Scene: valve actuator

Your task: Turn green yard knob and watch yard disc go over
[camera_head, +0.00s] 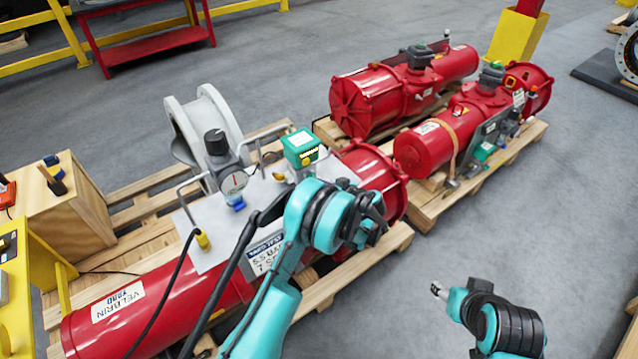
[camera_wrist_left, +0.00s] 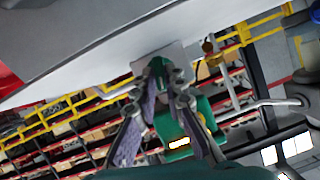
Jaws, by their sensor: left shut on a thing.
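A light grey panel (camera_head: 210,225) sits on the long red actuator (camera_head: 150,310). In the left wrist view the green box (camera_wrist_left: 178,136) shows beyond and between the fingers of my left gripper (camera_wrist_left: 168,86). These fingers are closed on a small dark green knob (camera_wrist_left: 157,70) by the grey surface. In the head view my left wrist hides the fingers and the knob. I cannot pick out the yard disc. My right gripper (camera_head: 439,290) is at the lower right, away from the panel, its jaws too small to judge.
A gauge (camera_head: 234,184) with a black-topped regulator (camera_head: 215,141) and metal handles stand on the panel. Two more red actuators (camera_head: 365,98) (camera_head: 425,150) lie on a pallet behind. A wooden crate (camera_head: 70,210) is at left. Grey floor is clear around my right gripper.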

